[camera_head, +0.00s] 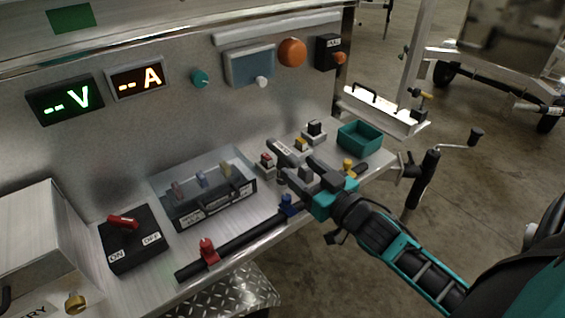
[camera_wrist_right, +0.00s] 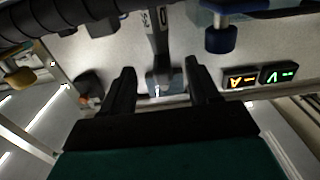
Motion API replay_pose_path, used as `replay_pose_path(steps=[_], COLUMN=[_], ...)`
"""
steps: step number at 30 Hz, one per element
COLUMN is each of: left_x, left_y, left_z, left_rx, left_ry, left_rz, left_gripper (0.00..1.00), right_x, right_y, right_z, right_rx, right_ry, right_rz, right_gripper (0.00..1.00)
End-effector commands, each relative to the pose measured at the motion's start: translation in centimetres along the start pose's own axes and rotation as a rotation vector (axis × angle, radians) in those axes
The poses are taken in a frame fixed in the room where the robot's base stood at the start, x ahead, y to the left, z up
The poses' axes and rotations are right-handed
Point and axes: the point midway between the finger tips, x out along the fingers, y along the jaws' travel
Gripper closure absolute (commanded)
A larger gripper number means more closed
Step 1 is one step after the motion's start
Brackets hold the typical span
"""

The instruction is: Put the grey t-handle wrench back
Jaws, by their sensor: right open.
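My right gripper (camera_head: 285,166) reaches in over the bench in the head view, near the black rail. It is open, with its two dark fingers (camera_wrist_right: 158,68) spread in the right wrist view. A grey upright piece with lettering (camera_wrist_right: 155,30), seemingly the grey t-handle wrench, shows between the fingers in that view. I cannot tell whether the fingers touch it. The black rail (camera_head: 245,239) carries red (camera_head: 208,251), blue (camera_head: 288,206) and yellow (camera_head: 348,167) pieces. My left gripper is not in view.
A teal bin (camera_head: 360,139) stands at the bench's right end. Small switches (camera_head: 266,163) sit behind the gripper. A clear-covered box (camera_head: 205,197) and an ON/OFF switch (camera_head: 132,240) are left. A crank (camera_head: 430,170) stands beyond the right edge.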

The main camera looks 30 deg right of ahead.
Motion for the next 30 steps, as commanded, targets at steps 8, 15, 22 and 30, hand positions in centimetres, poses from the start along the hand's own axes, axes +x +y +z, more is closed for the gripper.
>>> replay_pose_path(steps=[8, 15, 22, 30], left_x=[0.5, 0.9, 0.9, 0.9], left_y=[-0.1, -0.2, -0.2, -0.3], left_z=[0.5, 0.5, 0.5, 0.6], left_rx=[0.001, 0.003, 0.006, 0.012], left_ry=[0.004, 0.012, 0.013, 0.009], left_rz=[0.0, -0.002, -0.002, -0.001], left_gripper=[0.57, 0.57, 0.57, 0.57], right_x=[2.5, 5.0, 5.4, 5.4], right_y=[-0.1, -0.2, -0.2, -0.2], right_z=[0.2, 0.2, 0.2, 0.2], right_rx=[-0.003, -0.002, -0.001, -0.001], right_ry=[0.004, 0.002, -0.001, 0.0], right_rz=[-0.001, -0.001, 0.0, -0.001], right_gripper=[0.39, 0.39, 0.39, 0.58])
